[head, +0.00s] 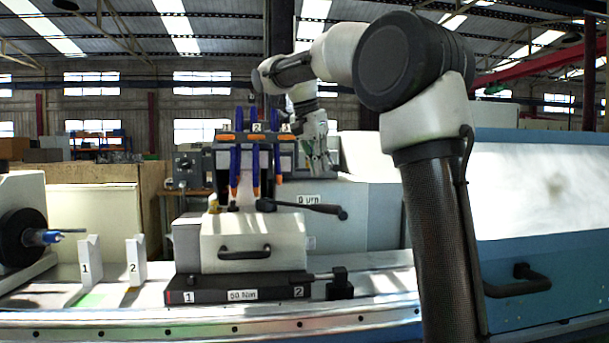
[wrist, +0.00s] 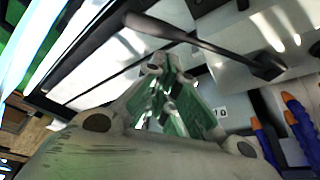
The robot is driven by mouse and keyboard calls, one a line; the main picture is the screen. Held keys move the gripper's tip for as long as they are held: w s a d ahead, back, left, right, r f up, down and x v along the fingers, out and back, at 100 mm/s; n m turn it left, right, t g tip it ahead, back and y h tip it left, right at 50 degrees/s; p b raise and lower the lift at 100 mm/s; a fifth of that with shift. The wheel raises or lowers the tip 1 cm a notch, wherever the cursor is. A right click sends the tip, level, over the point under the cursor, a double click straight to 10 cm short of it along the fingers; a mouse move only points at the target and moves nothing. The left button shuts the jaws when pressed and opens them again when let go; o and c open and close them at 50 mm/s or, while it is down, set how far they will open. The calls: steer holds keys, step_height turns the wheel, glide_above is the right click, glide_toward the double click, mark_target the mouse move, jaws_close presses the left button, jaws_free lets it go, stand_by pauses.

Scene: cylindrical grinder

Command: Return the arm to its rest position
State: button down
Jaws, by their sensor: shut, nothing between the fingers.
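My arm arches in from the right in the head view, and its wrist reaches down behind the middle of the machine. My gripper (head: 322,165) points downward, just right of the rack with blue and orange hose nozzles (head: 255,160). In the wrist view my gripper (wrist: 158,75) has its fingers together and holds nothing. It is apart from the black lever (wrist: 205,42), which crosses the wrist view beyond the fingertips. In the head view that lever (head: 305,207) sits on the grey machine head, below my gripper.
A grey housing with a handle (head: 250,245) stands in the middle. A blue and white cover (head: 545,215) fills the right. There is open air above the machine at left.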

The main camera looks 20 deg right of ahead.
steer(key=s+f+n+t+y, duration=0.1)
steer(key=s+f+n, duration=0.5)
steer(key=s+f, duration=0.4)
steer(key=s+a+f+n+t+y, duration=0.1)
steer(key=s+f+n, duration=0.6)
steer(key=s, duration=1.2)
step_height(320, 180, down, 4)
steer(key=shift+f+t+y, duration=0.15)
steer(key=shift+t+y, duration=0.25)
steer(key=shift+y, duration=0.4)
steer(key=shift+a, duration=0.15)
